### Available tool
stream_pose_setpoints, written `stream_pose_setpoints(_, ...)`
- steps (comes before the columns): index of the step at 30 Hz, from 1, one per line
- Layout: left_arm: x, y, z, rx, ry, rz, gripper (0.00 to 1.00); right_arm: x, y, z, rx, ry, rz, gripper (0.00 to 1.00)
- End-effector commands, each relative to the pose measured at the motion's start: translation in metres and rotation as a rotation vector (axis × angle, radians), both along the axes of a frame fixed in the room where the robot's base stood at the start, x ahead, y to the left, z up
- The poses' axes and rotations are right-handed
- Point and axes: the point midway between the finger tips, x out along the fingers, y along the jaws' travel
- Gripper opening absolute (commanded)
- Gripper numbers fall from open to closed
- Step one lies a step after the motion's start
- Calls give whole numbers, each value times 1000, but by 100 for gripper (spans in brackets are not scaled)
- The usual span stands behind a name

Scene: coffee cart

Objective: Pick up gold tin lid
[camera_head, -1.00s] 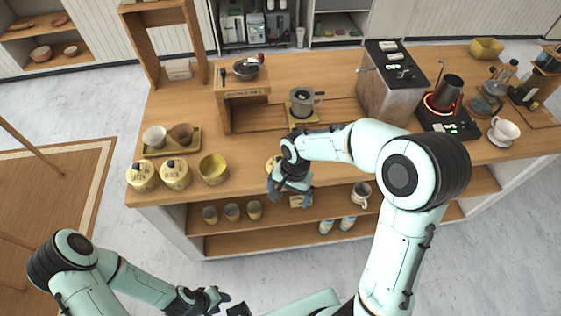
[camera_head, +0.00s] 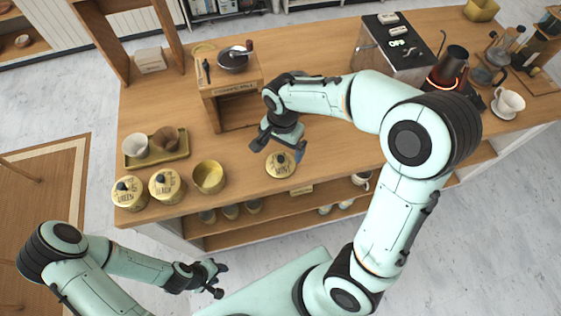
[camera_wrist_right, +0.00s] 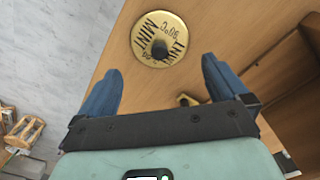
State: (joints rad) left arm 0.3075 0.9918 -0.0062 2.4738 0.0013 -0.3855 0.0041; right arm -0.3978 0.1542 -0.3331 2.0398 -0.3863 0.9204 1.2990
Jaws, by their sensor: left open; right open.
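A round gold tin lid (camera_head: 281,165) with dark lettering and a dark knob lies near the front edge of the counter. It also shows in the right wrist view (camera_wrist_right: 160,40), ahead of the fingers, with "MINT" printed on it. My right gripper (camera_head: 278,145) is open and empty above the lid, its blue fingers (camera_wrist_right: 158,80) spread to either side and apart from it. My left gripper (camera_head: 216,277) is open and empty, low in front of the counter. Two similar lidded gold tins (camera_head: 130,192) (camera_head: 167,185) stand at the counter's left front.
An open gold tin (camera_head: 208,177) stands left of the lid. A tray (camera_head: 155,156) with two cups lies behind the tins. A wooden stand (camera_head: 232,85) holds a grinder. A grey machine (camera_head: 393,50) and a glowing burner with a pot (camera_head: 450,66) stand at right.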

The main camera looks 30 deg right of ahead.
Motion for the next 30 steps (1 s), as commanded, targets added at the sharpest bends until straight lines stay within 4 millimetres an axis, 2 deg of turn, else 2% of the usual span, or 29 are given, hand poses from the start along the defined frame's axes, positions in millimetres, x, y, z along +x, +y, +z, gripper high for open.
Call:
stream_pose_setpoints(8,0,0,0,0,-1,0,43,-1,1,-22,-1,2,2,100)
stream_pose_setpoints(15,2,0,1,0,-2,0,43,-4,3,-58,-2,3,1,100)
stream_pose_setpoints(19,1,0,1,0,-2,0,43,-4,3,-65,0,0,1,100)
stream_pose_setpoints(25,1,0,1,0,-2,0,43,-3,3,-65,0,-2,1,100)
stream_pose_setpoints(26,1,0,1,0,-2,0,43,-3,3,-65,0,-2,1,94)
stream_pose_setpoints(28,1,0,1,0,-2,0,43,-3,3,-65,0,-2,1,71)
stream_pose_setpoints(29,1,0,1,0,-2,0,43,-3,3,-65,0,-2,1,65)
stream_pose_setpoints(30,1,0,1,0,-2,0,43,-3,3,-65,0,-2,1,65)
